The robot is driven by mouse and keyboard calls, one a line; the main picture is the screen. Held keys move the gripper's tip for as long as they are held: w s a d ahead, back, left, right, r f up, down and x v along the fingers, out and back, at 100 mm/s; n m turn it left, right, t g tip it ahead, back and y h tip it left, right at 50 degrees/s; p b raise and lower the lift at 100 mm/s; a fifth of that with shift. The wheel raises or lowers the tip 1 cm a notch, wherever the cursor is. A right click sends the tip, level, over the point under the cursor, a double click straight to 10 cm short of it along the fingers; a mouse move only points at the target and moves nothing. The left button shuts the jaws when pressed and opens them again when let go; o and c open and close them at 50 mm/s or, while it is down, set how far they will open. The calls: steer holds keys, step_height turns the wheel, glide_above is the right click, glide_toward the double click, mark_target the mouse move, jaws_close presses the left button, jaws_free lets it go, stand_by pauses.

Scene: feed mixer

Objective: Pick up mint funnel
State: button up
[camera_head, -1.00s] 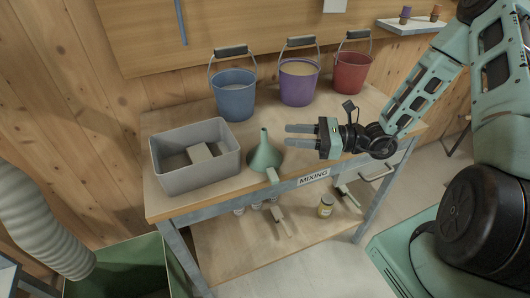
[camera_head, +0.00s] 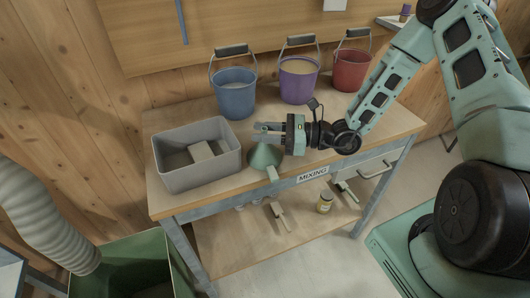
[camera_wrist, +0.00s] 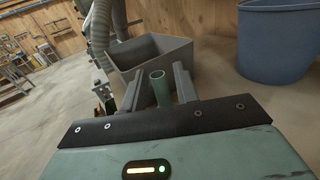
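The mint funnel (camera_head: 264,157) stands spout-up near the front edge of the workbench, right of the grey bin. A tab sticks out from its rim toward the front. My gripper (camera_head: 260,131) is level at the height of the spout, with its fingers pointing left. In the wrist view the green spout (camera_wrist: 160,90) shows between the two fingers of my open gripper (camera_wrist: 157,84), nearer the right finger. I see a gap on the left side; whether the right finger touches cannot be told. The funnel's cone is hidden in the wrist view.
The grey bin (camera_head: 168,181) holding a light block (camera_head: 200,151) stands just left of the funnel. Blue (camera_head: 236,97), purple (camera_head: 299,83) and red (camera_head: 351,73) buckets stand along the back. The bench top (camera_head: 375,118) is clear at the right.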

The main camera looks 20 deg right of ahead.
jaws_close()
